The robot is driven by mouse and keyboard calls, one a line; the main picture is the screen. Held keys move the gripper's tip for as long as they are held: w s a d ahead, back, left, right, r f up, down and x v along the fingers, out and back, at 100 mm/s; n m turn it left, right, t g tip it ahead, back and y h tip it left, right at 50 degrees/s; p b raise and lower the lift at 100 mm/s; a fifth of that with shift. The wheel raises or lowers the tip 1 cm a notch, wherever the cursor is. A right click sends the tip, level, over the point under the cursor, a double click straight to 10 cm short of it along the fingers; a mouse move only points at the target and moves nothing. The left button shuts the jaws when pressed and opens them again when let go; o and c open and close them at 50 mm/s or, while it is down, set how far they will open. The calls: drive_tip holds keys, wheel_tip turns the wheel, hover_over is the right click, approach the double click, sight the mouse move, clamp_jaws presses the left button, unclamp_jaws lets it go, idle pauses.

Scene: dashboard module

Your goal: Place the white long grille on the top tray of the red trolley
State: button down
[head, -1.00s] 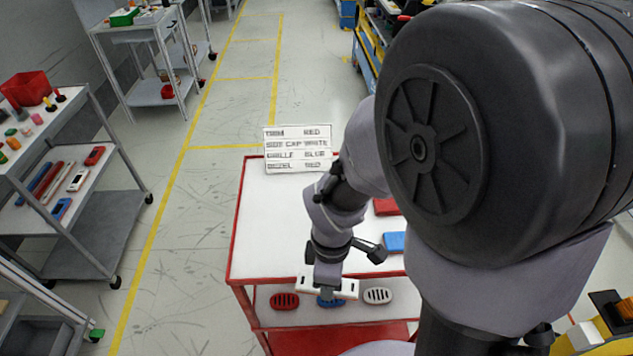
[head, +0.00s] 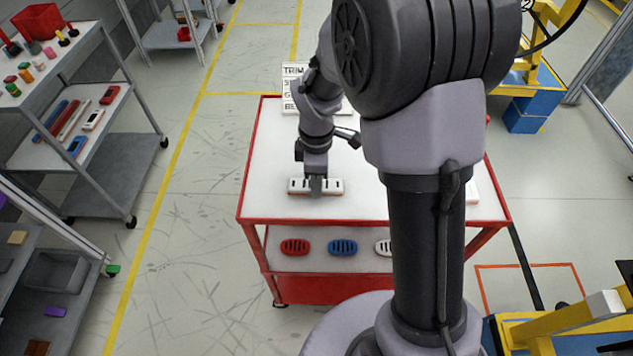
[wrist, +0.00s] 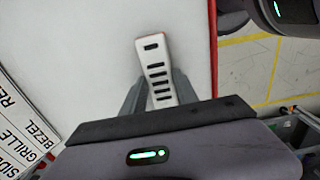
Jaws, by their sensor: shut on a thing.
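The white long grille (head: 331,186) is a pale bar with dark slots. In the head view it lies across the front part of the top tray (head: 268,160) of the red trolley (head: 246,190). My gripper (head: 316,186) points down and is shut around the grille's middle. In the wrist view the grille (wrist: 153,53) sits between the fingers of my gripper (wrist: 158,92), over the white tray surface (wrist: 100,40). It is at or just above the tray; I cannot tell if it touches.
A lower shelf holds red (head: 295,247), blue (head: 342,247) and white oval grilles (head: 383,247). A lettered card (head: 293,88) stands at the tray's back edge. The tray's left part is bare. Grey shelves (head: 90,150) stand to the left across a clear floor.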

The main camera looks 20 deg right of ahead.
drive_tip(key=shift+r, duration=0.1)
drive_tip(key=c, duration=0.9)
unclamp_jaws()
drive_tip(key=shift+c, duration=0.2)
wheel_tip(320, 180, up, 16)
drive_tip(key=s+m+t+p, duration=0.1)
drive_tip(key=s+m+p, duration=0.15)
drive_tip(key=p, duration=0.25)
drive_tip(key=s+a+r+m+t+y, duration=0.1)
drive_tip(key=s+r+m, duration=0.3)
drive_tip(key=s+m, duration=0.4)
drive_tip(key=s+a+r+m+t+y, duration=0.1)
drive_tip(key=s+a+r+m+t, duration=0.2)
drive_tip(key=s+r+m, duration=0.2)
drive_tip(key=s+m, duration=0.3)
drive_tip(key=shift+t, duration=0.4)
